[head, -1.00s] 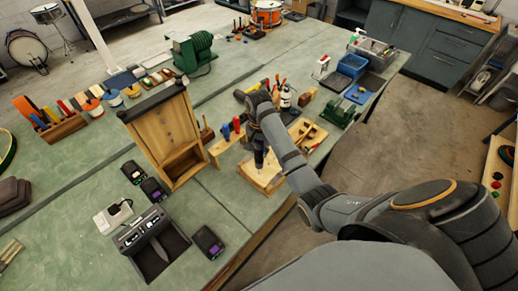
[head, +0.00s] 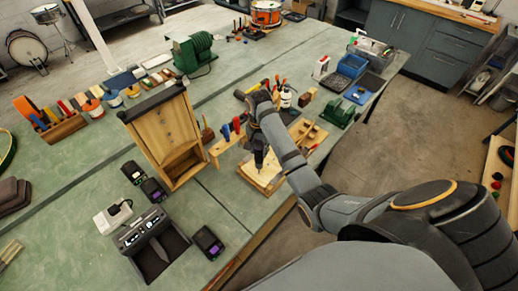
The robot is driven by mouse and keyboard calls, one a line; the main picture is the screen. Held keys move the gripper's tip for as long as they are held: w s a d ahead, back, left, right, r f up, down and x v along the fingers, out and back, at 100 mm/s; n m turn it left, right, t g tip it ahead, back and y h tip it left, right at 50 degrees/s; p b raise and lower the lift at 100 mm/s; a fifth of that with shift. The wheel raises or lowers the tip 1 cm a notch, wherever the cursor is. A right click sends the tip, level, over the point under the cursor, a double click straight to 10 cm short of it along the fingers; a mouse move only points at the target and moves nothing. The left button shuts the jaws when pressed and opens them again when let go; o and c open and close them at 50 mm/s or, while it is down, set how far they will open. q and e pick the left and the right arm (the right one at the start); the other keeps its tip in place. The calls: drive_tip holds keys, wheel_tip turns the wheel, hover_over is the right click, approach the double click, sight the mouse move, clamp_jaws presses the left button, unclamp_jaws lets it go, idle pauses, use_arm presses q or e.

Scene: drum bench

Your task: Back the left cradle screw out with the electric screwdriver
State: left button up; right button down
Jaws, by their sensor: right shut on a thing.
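My right gripper (head: 254,122) is at the middle of the bench and is shut on a dark tool, which looks like the electric screwdriver (head: 258,155). The tool points down, nearly upright, over a light wooden board (head: 266,180). I cannot tell whether its tip touches anything. The left cradle screw is too small or hidden to make out. My right arm covers part of the board. My left gripper is out of view.
A wooden rack with coloured-handled tools (head: 226,138) stands close left of the gripper.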

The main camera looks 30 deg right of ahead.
sight(259, 144)
idle(0.4)
drive_tip(key=shift+r, duration=1.55)
